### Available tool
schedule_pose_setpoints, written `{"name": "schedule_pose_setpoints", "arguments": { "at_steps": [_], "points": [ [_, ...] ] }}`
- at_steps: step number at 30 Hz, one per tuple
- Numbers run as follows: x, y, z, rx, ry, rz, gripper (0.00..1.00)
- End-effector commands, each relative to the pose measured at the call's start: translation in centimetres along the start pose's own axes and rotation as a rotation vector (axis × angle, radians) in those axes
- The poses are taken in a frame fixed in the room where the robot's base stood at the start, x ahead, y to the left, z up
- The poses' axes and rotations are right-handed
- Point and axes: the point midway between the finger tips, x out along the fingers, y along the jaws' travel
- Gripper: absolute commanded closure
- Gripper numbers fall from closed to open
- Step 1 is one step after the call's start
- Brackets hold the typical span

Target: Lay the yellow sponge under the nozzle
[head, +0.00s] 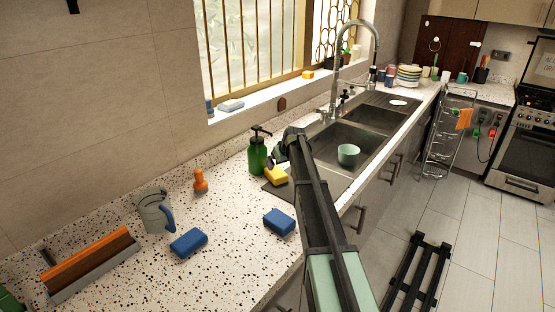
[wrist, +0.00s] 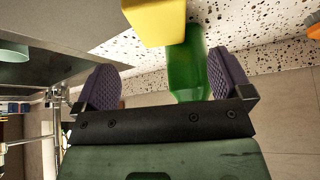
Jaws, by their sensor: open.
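The yellow sponge (head: 276,175) lies on the counter by the sink's near left edge, just right of and in front of the green pump bottle (head: 257,156). The bottle's dark nozzle (head: 261,130) points to the right, toward the sink. My gripper (head: 288,146) is beside the bottle, partly hidden by my own arm. In the wrist view my gripper (wrist: 164,65) is open with two purple pads apart and nothing held. The green bottle (wrist: 187,75) shows beyond the gap, and the yellow sponge (wrist: 157,22) is at the top edge, partly cut off.
Two blue sponges (head: 188,242) (head: 279,222), a grey jug (head: 155,212), an orange-topped brush (head: 200,181) and an orange-brown squeegee (head: 92,262) stand or lie on the speckled counter. The sink (head: 335,140) holds a pale green cup (head: 348,154). A tall faucet (head: 356,24) stands behind it.

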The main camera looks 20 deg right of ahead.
Motion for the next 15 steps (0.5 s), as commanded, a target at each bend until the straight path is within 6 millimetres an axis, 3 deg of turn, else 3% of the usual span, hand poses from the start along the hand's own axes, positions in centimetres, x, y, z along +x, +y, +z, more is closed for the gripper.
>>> {"name": "schedule_pose_setpoints", "arguments": {
  "at_steps": [1, 3, 11, 13, 15],
  "points": [
    [-2.2, -0.1, -0.4, 0.0, 0.0, 0.0, 0.03],
    [-3.0, -0.1, -0.3, -0.001, 0.0, 0.0, 0.03],
    [-2.9, 0.0, 0.0, -0.001, 0.0, 0.0, 0.03],
    [-3.1, -0.8, 0.5, -0.001, -0.007, -0.003, 0.03],
    [-3.9, -3.4, 2.3, 0.001, -0.033, -0.015, 0.03]
  ]
}}
